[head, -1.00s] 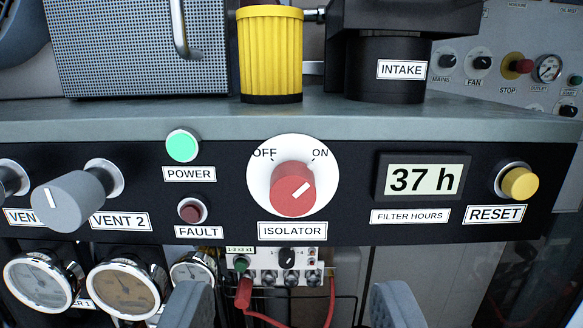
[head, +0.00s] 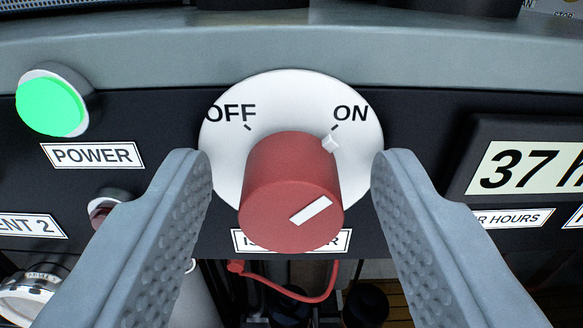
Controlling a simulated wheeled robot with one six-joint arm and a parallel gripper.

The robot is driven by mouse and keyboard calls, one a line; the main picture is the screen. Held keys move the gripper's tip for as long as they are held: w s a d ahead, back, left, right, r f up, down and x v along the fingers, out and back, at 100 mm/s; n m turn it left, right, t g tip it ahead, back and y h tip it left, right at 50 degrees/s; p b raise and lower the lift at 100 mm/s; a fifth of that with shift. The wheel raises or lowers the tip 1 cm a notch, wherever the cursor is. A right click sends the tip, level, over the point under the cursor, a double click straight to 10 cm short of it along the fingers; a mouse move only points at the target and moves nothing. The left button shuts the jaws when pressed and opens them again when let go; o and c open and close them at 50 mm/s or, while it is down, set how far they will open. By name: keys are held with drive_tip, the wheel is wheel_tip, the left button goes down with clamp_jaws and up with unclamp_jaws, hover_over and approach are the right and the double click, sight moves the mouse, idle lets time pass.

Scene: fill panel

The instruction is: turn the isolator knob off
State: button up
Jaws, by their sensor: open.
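The red isolator knob (head: 292,190) stands out from a round white dial plate (head: 225,150) on the black panel. The plate is marked OFF at upper left and ON at upper right. The white line on the knob's face and the white tab at its rim point up and right, toward the ON mark. My gripper (head: 292,170) is open, one grey finger on each side of the knob, with a visible gap on both sides. The ISOLATOR label below is partly hidden by the knob.
The lit green POWER lamp (head: 52,102) is at left, above the red FAULT lamp (head: 104,205), which my left finger partly covers. The filter hours display (head: 530,165) is at right. A grey ledge (head: 290,50) runs above the panel. A red cable (head: 300,298) hangs below.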

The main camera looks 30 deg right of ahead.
drive_tip(key=c, duration=1)
drive_tip(key=shift+n, duration=0.3)
drive_tip(key=n, duration=0.9)
drive_tip(key=shift+w+a+f, duration=0.1)
drive_tip(key=n, duration=0.4)
drive_tip(key=shift+f+n, duration=0.1)
drive_tip(key=shift+n, duration=2)
